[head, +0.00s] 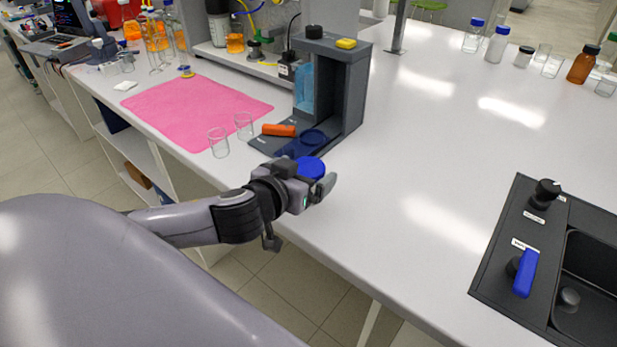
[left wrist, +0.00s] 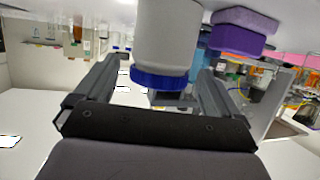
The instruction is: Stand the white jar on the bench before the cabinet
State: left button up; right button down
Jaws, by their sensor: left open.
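The white jar with a blue lid (head: 311,166) is at the near edge of the bench (head: 400,190), in front of the grey frame; its body is hidden behind my left gripper in the head view. In the left wrist view, which looks upside down, the white jar (left wrist: 166,35) is upright, lid downward in the picture, between the two fingers. My left gripper (head: 309,180) is open around the jar, with gaps beside it. The jar's base is out of the wrist view. I cannot single out the cabinet. My right gripper is not in view.
A grey frame (head: 352,85) stands just behind the jar, with an orange piece (head: 279,130) on its base. Two glass beakers (head: 219,143) stand near the pink mat (head: 195,110). A purple sponge (left wrist: 240,35) is beside the jar. A black sink (head: 590,265) is at right; the middle bench is clear.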

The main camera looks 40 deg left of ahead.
pick_arm(q)
jog(key=shift+x, duration=1)
jog(key=c, duration=1.1)
jog(key=shift+c, duration=0.2)
jog(key=shift+r, duration=0.2)
